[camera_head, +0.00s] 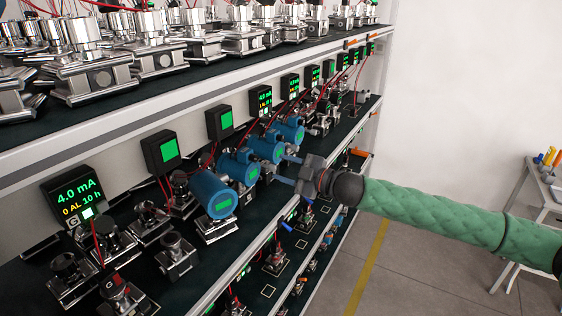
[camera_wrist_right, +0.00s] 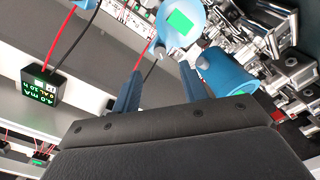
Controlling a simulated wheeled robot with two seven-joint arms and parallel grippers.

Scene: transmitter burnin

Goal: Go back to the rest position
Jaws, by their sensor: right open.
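My right gripper (camera_head: 281,168) reaches in from the right on a green-sleeved arm, at the front of the middle shelf. Its two blue fingers are apart with nothing between them, and they also show in the wrist view (camera_wrist_right: 159,68). The fingers point at a row of blue transmitters with green screens, close to the nearer ones. One transmitter (camera_head: 212,194) stands nearest the camera, another (camera_head: 239,167) just behind it. In the wrist view one blue transmitter (camera_wrist_right: 178,22) is beyond the fingertips and another (camera_wrist_right: 222,72) is beside the right finger. My left gripper is not in view.
The shelf rack holds several metal fixtures (camera_head: 175,255), red wires and black display boxes, one (camera_head: 75,195) reading 4.0 mA. The upper shelf (camera_head: 200,110) overhangs the middle one. A white table (camera_head: 545,180) with tools stands at right. The floor (camera_head: 420,270) between is clear.

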